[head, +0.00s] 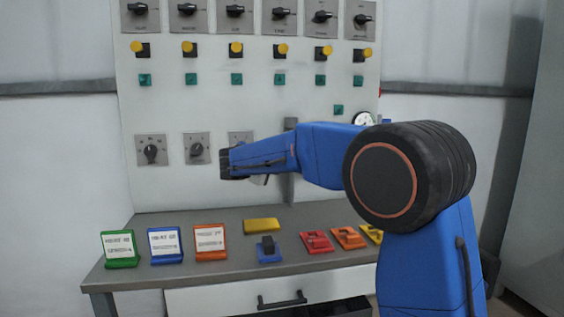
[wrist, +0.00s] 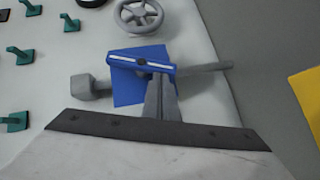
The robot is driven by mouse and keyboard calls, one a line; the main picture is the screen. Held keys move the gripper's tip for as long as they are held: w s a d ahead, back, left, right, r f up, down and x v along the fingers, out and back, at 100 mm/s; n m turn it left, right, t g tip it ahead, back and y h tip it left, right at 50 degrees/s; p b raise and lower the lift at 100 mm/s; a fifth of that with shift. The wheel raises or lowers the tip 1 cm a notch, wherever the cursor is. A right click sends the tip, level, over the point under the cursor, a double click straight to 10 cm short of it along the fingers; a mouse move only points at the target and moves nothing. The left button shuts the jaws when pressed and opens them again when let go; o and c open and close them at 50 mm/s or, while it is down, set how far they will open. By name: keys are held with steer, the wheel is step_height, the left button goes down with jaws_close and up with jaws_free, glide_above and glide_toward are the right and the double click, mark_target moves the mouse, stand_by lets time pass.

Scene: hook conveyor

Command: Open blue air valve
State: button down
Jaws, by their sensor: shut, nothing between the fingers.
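The blue air valve shows in the wrist view. It has a blue bar handle (wrist: 120,60) with white stripes, lying nearly crosswise, tilted slightly down to the right. Behind it are a square blue plate (wrist: 127,92) and a grey pipe (wrist: 205,69). My gripper (wrist: 158,83) is shut and empty, its fingertips just below the handle's middle and right part. Whether they touch the handle I cannot tell. In the head view the valve and my fingertips are hidden behind my blue arm.
A grey handwheel (wrist: 137,15) is above the valve, and green switches (wrist: 19,55) are to its left. In the head view, a panel (head: 215,110) of knobs and buttons stands behind a grey table (head: 205,279) holding coloured signs and blocks.

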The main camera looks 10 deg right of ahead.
steer(key=shift+d+f+n+t+h, duration=0.45)
steer(key=shift+f+n+t+h, duration=0.15)
steer(key=shift+f+n+h, duration=0.25)
steer(key=shift+d, duration=0.1)
stand_by(0.3)
